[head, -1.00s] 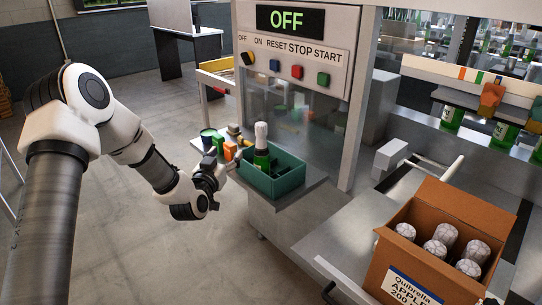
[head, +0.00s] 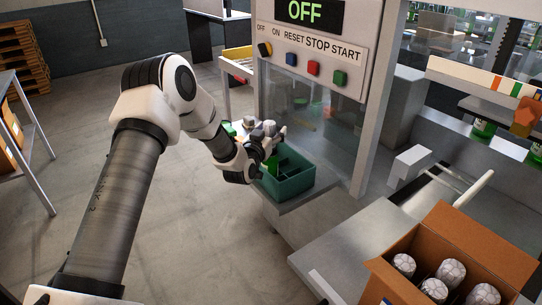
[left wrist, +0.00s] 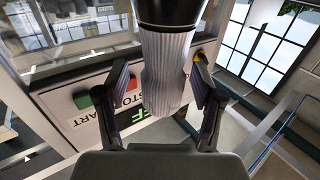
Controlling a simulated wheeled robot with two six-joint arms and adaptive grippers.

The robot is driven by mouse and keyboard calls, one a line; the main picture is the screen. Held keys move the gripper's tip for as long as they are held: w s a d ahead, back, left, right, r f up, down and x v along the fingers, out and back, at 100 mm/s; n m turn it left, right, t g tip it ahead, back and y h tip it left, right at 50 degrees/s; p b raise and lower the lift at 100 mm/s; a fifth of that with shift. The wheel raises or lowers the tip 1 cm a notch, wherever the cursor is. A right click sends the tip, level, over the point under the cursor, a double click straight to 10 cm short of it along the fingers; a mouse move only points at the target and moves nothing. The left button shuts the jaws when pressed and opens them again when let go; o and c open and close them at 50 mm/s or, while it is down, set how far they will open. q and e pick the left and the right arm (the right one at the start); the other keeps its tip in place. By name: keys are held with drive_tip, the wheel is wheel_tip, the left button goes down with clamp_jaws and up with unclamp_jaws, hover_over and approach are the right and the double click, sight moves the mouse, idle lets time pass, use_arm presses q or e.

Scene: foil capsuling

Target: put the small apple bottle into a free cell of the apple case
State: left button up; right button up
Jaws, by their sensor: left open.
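A bottle with a silver-white foil capsule (left wrist: 166,75) stands between the two fingers of my left gripper (left wrist: 160,70) in the left wrist view. The fingers are apart, one on each side of the foil; I cannot tell if either touches it. In the head view my left gripper (head: 272,142) is at the teal tray (head: 290,187), and it hides most of the bottle. The open cardboard apple case (head: 490,238) is at the lower right and holds several foil-topped bottles. Its free cells are not clear in this view. My right gripper is not in view.
The machine's button panel (head: 308,58) and OFF display stand behind the tray. A clear guard (head: 310,110) is just beyond the tray. A steel surface (head: 350,235) lies between tray and case. Open floor is at the left.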

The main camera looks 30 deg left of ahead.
use_arm(q)
drive_tip(key=shift+s+a, duration=0.1)
drive_tip(key=shift+a, duration=0.05)
drive_tip(key=shift+r, duration=0.1)
drive_tip(key=c, duration=0.4)
clamp_jaws()
